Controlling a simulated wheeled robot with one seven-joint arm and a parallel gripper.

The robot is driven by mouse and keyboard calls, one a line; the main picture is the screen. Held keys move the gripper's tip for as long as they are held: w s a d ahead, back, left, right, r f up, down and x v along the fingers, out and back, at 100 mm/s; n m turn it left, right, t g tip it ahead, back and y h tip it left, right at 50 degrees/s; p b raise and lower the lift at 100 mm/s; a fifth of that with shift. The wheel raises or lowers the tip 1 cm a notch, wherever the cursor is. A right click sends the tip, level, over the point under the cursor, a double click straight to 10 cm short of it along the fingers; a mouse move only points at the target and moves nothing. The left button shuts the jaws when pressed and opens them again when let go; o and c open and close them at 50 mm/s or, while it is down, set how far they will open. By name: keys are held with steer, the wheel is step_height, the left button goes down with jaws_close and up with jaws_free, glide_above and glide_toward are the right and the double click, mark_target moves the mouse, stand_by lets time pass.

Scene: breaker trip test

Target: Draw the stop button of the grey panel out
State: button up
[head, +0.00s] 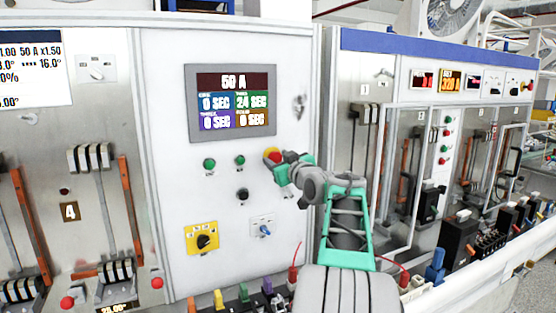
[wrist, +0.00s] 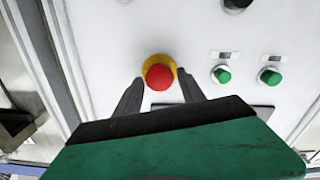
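The stop button (head: 273,156) is a red mushroom head on a yellow base, on the light grey panel (head: 165,120) right of two green buttons. In the wrist view the red head (wrist: 158,77) shows between the two dark fingertips of my gripper (wrist: 159,82), with the yellow base behind it. The fingers are apart, one on each side of the button, with narrow gaps visible. I cannot tell how deep they reach along it. In the head view my gripper (head: 282,162) is right at the button and covers part of it.
Two green buttons (head: 209,163), a black knob (head: 242,194), a yellow-plated rotary switch (head: 203,239) and a blue-handled switch (head: 264,230) sit nearby. A display (head: 233,101) is above. Coloured terminals (head: 243,293) line the ledge below. Another cabinet (head: 395,40) stands right.

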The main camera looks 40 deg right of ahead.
jaws_close()
stand_by(1.1)
